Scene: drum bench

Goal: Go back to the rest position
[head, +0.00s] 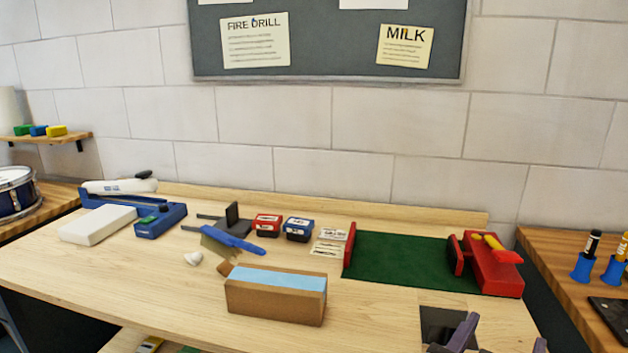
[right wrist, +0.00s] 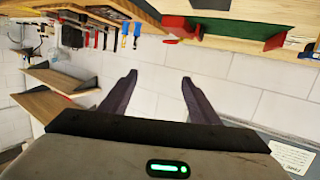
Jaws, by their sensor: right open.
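My right gripper (head: 502,336) shows at the lower right of the head view, by the front right of the wooden bench (head: 370,315). Only its dark purple-grey fingers show there. In the right wrist view its two fingers (right wrist: 159,79) stand well apart with nothing between them. The bench edge and the wall appear upside down beyond them. My left gripper is in neither view.
A brown block with a blue top (head: 275,299) lies at the bench's front middle. A green mat (head: 400,258) with a red clamp (head: 492,270) is to its right. A blue-handled brush (head: 233,240), a red box (head: 266,225) and a blue box (head: 298,229) lie behind the block.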

